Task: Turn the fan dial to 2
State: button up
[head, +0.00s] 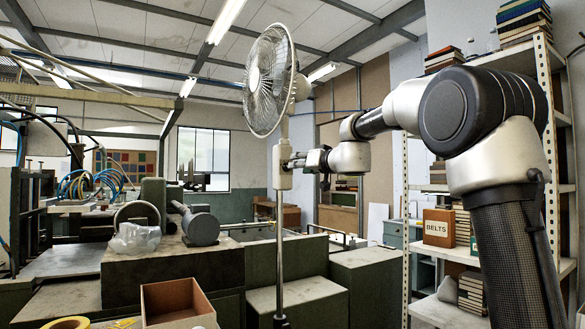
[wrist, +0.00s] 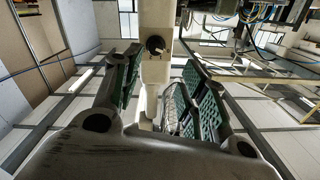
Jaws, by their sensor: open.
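The standing fan (head: 268,82) has a white caged head on a pale pole, with a white control housing (head: 283,168) below the head. In the wrist view the fan dial (wrist: 156,44) is a small round black knob on the white housing (wrist: 157,15). It has a pale mark, but its number is too small to read. My gripper (head: 300,160) is close to the right side of the housing. In the wrist view my gripper (wrist: 161,72) is open, its green-padded fingers on either side of the dial and apart from it.
A shelf rack (head: 406,215) with books and a box marked BELTS (head: 439,228) stands at the right. Dark machinery (head: 125,270) fills the left. An open cardboard box (head: 178,303) is at the front. Green-grey cabinets (head: 300,297) stand around the fan pole.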

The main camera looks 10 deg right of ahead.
jog(key=w+a+n, duration=0.1)
jog(key=w+a, duration=0.1)
jog(key=w, duration=0.6)
jog(key=shift+f, duration=0.3)
jog(key=shift+s, duration=0.1)
grip_shut()
